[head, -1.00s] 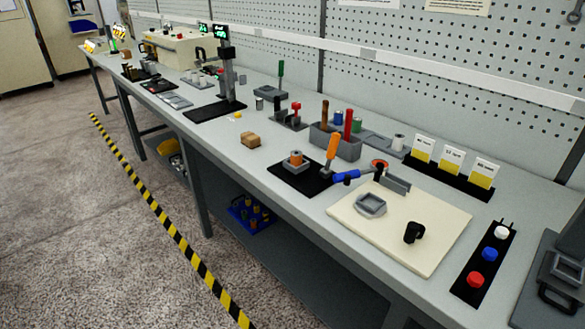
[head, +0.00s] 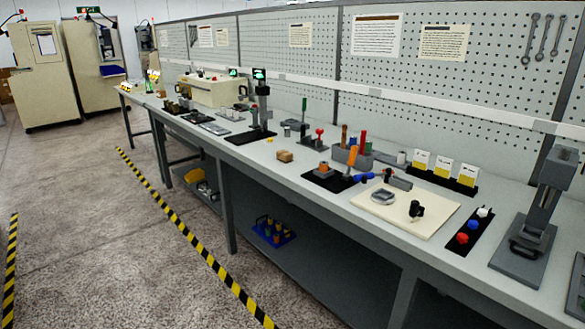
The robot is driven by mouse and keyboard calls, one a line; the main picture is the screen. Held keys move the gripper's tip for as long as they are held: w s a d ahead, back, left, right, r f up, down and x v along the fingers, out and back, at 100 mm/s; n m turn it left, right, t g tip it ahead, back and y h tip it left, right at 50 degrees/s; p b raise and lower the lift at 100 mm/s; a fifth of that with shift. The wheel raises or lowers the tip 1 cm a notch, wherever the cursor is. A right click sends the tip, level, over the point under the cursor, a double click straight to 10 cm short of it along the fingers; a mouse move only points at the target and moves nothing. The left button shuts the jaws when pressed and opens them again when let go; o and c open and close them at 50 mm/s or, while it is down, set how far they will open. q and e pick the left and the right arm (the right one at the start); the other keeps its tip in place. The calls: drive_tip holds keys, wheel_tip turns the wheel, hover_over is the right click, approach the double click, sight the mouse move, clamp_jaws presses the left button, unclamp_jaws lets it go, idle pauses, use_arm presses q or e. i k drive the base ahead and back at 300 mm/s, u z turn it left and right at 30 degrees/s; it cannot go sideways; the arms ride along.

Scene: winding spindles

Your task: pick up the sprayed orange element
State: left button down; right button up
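A small orange-brown cylinder (head: 324,168) sits upright in a grey holder on a black mat (head: 312,182) on the bench. Several small orange-topped pieces (head: 276,236) stand in a blue tray (head: 262,229) on the lower shelf. I cannot tell from this view which orange thing is sprayed. Neither of my grippers is in view.
The long grey bench (head: 262,166) carries a brown block (head: 285,156), a cream board (head: 372,213), a black button strip (head: 455,246) and a grey press (head: 530,240). A pegboard wall stands behind. The floor in front is open, with yellow-black tape (head: 187,234).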

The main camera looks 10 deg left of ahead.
sight(324, 166)
drive_tip(key=u, duration=1.1)
drive_tip(key=i, duration=1.05)
drive_tip(key=u, duration=0.45)
drive_tip(key=i, duration=1.35)
drive_tip(key=z, duration=0.8)
